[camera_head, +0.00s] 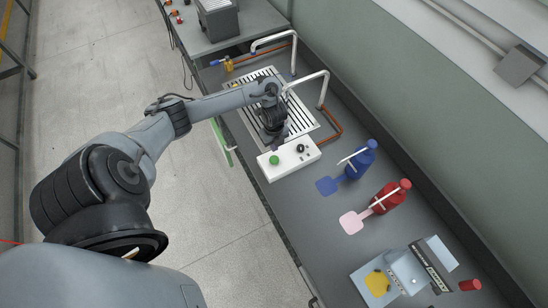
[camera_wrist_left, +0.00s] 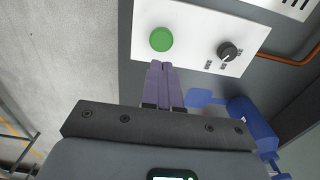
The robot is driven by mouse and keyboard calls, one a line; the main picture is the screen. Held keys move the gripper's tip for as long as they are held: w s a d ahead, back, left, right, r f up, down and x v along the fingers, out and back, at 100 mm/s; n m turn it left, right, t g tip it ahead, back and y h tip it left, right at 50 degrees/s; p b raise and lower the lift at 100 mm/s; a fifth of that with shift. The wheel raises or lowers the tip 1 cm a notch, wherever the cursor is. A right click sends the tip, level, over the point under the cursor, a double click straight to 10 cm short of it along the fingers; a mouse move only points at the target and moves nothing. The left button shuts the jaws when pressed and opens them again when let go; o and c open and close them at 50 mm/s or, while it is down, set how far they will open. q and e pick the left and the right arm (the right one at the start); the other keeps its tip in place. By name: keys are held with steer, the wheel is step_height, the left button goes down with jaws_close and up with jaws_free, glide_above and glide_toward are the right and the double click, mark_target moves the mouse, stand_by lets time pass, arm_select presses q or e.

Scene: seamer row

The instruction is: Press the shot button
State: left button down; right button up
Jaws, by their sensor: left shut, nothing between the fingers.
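A white control box (camera_head: 301,164) lies on the grey counter below the slatted drain grate. On it are a green round button (camera_head: 274,160) and a black knob (camera_head: 300,148). In the left wrist view the green button (camera_wrist_left: 161,39) is just beyond my fingertips, with the knob (camera_wrist_left: 227,51) to its right. My left gripper (camera_head: 273,146) is over the box, close to the button. Its fingers (camera_wrist_left: 161,64) are shut together and empty. I cannot tell whether they touch the box. My right gripper is not in view.
A slatted grate (camera_head: 260,97) and bent steel pipes (camera_head: 318,76) stand behind the box.

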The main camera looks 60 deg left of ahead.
mark_target(274, 159)
arm_select(q)
step_height(274, 159, down, 8)
steer(key=shift+f+b, duration=0.15)
steer(key=shift+b, duration=0.2)
step_height(274, 159, down, 2)
steer(key=shift+f+b, duration=0.1)
steer(key=shift+b, duration=0.65)
